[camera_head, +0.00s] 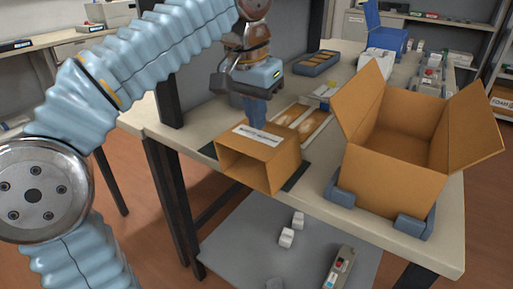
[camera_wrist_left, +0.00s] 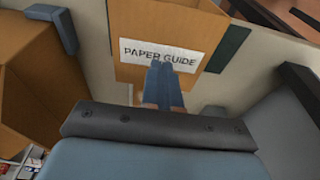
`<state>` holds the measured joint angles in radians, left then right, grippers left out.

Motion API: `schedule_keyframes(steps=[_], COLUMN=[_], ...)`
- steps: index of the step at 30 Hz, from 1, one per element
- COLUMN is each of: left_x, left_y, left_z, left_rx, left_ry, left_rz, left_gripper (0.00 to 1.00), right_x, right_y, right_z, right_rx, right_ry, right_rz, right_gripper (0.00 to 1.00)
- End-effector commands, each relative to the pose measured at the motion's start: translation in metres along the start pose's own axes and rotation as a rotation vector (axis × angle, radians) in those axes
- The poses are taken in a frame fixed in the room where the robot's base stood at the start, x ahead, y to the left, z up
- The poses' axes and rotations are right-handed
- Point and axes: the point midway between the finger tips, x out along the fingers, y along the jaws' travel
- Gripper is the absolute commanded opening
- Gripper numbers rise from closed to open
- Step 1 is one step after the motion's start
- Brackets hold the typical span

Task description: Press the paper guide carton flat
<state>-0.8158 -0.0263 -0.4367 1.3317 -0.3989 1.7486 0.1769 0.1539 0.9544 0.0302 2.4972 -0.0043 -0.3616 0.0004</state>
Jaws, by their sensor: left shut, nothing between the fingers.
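The paper guide carton (camera_head: 262,164) is a small brown box lying on its side near the table's front edge. It stands up as an open-ended tube, its open end facing the front left. Its white PAPER GUIDE label (camera_wrist_left: 150,55) is on the top face and also shows in the head view (camera_head: 258,137). My left gripper (camera_head: 257,122) points down at the carton's far side, its blue fingers shut and empty. In the left wrist view the fingertips (camera_wrist_left: 163,66) overlap the label's lower edge. I cannot tell whether they touch the carton. My right gripper is not in view.
A large open carton (camera_head: 395,170) stands right of it between blue corner blocks (camera_head: 412,226). Flat brown pieces (camera_head: 305,122) and a blue tray (camera_head: 317,62) lie behind. A dark post (camera_head: 167,85) rises at the table's left. A lower shelf (camera_head: 240,250) holds small white items.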

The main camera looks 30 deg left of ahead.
Motion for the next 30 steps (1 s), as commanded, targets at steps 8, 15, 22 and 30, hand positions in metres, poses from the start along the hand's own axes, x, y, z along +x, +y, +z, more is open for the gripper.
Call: schedule_keyframes(steps=[8, 15, 22, 30], left_x=[0.0, 0.0, 0.006, 0.014], left_y=[0.0, 0.0, 0.0, 0.0], left_z=[0.0, 0.0, 0.001, 0.003], left_rx=[0.0, 0.0, 0.0, 0.0], left_ry=[0.0, 0.0, -0.001, -0.001], left_rz=[0.0, 0.0, 0.0, 0.0], left_gripper=[0.0, 0.0, 0.0, 0.0], right_x=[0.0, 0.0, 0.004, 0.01], right_y=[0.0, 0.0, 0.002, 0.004], right_z=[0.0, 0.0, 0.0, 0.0], right_rx=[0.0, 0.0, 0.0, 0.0], right_ry=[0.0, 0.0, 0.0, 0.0], right_rz=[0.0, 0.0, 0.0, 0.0], right_gripper=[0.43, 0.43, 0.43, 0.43])
